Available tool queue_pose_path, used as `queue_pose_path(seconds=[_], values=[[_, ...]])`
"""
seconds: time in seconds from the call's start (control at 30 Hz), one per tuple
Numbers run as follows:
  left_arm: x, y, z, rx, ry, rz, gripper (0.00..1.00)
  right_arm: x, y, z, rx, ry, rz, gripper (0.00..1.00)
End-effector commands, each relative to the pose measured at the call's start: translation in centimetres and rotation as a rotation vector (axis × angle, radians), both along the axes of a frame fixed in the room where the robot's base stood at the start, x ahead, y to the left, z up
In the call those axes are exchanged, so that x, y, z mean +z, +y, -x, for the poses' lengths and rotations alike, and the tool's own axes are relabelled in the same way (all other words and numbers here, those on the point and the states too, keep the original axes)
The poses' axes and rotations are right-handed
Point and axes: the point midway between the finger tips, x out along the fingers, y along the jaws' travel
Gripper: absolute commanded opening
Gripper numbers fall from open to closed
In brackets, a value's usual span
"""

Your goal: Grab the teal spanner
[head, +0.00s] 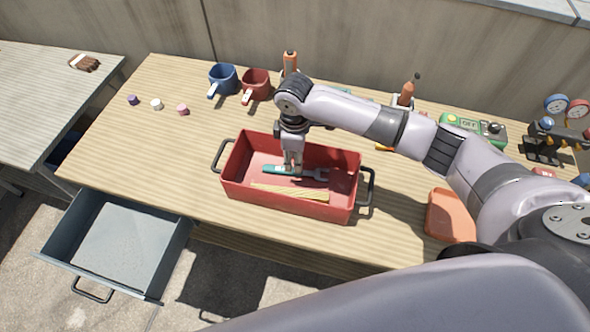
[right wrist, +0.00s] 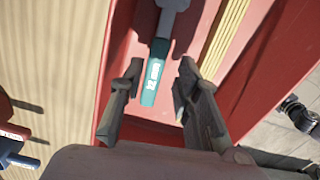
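The teal spanner (head: 309,173) lies in a red open-topped crate (head: 283,204) on the workbench, its grey jaw end to the right in the head view. In the right wrist view its teal handle (right wrist: 153,82) shows between my fingers, with the grey shaft running up out of the picture. My right gripper (head: 292,169) points down into the crate over the handle. Its two fingers (right wrist: 160,76) are apart, with a gap on each side of the handle. I cannot tell how far above the spanner the fingertips are. My left gripper is not in view.
A yellow stick-like bundle (head: 290,192) lies in the crate beside the spanner. The crate has dark end handles (head: 371,186). An open drawer (head: 120,235) juts out at front left. An orange box (head: 449,216) sits right.

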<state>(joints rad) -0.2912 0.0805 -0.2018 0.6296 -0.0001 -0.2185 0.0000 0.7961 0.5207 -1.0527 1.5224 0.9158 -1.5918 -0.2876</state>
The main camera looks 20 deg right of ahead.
Motion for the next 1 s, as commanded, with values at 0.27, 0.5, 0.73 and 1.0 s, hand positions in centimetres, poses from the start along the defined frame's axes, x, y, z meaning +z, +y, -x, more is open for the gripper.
queue_pose_path(seconds=[0.27,0.5,0.73,1.0], values=[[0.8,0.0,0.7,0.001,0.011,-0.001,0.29,-3.7,0.3,-0.3,-0.001,0.004,0.001,0.30],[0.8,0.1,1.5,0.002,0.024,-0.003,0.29,-5.1,0.2,-0.4,-0.001,0.000,0.001,0.30],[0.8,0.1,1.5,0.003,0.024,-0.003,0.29,-5.1,0.3,-0.4,-0.001,0.000,0.001,0.24],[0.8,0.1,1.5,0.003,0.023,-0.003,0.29,-5.1,0.3,-0.4,-0.001,0.000,0.001,0.06]])
